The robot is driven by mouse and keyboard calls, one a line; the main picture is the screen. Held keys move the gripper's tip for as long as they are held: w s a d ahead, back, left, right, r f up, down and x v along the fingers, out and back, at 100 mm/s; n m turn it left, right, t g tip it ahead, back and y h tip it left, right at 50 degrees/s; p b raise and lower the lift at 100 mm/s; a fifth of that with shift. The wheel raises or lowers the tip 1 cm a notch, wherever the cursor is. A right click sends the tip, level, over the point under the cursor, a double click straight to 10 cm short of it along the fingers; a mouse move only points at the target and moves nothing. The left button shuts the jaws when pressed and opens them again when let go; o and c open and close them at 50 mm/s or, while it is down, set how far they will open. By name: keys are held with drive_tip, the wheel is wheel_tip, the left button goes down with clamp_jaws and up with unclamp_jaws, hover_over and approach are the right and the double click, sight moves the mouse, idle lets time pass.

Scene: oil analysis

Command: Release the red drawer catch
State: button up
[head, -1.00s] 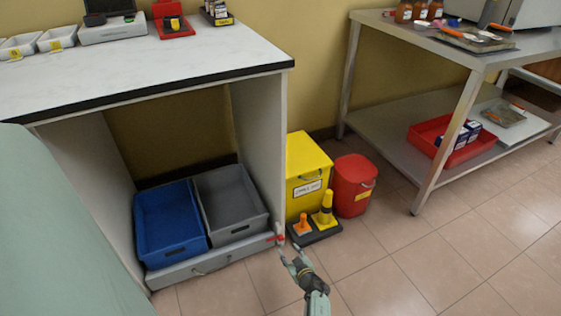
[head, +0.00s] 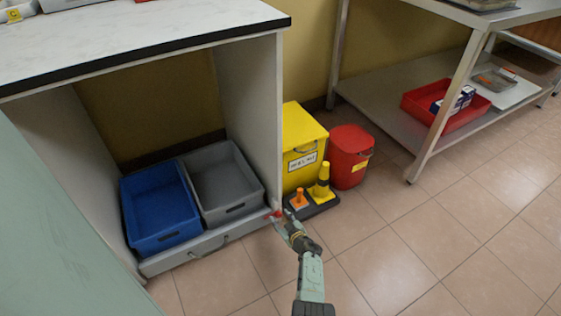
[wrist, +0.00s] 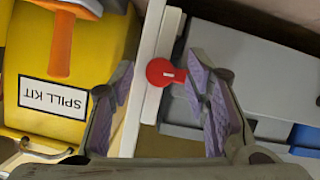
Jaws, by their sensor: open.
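The red drawer catch (head: 276,213) sits at the right end of the drawer front (head: 208,246), low under the white-topped bench. In the wrist view the red catch (wrist: 163,72) is a round knob with a short tab pointing right. My gripper (head: 285,222) is open, close in front of the catch at the drawer's right corner. In the wrist view my open gripper (wrist: 165,90) has one finger on each side of the catch, with the right finger nearer the tab. I cannot tell whether that finger touches the tab. The drawer looks shut.
A blue bin (head: 160,209) and a grey bin (head: 222,183) sit above the drawer front. A yellow spill kit box (head: 301,145), small cones on a black base (head: 312,207) and a red bin (head: 349,157) stand just right. The floor (head: 400,260) in front is clear.

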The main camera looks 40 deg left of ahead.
drive_tip(key=shift+c, duration=0.5)
clamp_jaws()
drive_tip(key=shift+w, duration=0.1)
drive_tip(key=m+g, duration=0.1)
drive_tip(key=m+g+b, duration=0.1)
drive_tip(key=shift+w+d+f+m+y, duration=0.1)
drive_tip(key=shift+w+m+y, duration=0.05)
drive_tip(key=shift+m+y, duration=0.25)
drive_tip(key=m+g+b, duration=0.1)
drive_tip(key=b, duration=0.1)
drive_tip(key=m+y+b, duration=0.1)
drive_tip(key=m, duration=0.1)
drive_tip(key=shift+w+f+g+b, duration=0.1)
drive_tip(key=shift+f+g+b, duration=0.1)
drive_tip(key=shift+g+b, duration=0.2)
drive_tip(key=shift+m+g+y+b, duration=0.45)
drive_tip(key=shift+m+y+b, duration=0.4)
drive_tip(key=shift+m+b, duration=1.1)
drive_tip(key=shift+m+g+y+b, duration=0.45)
drive_tip(key=shift+m+y+b, duration=0.4)
drive_tip(key=shift+m+b, duration=1.05)
drive_tip(key=shift+b, duration=0.3)
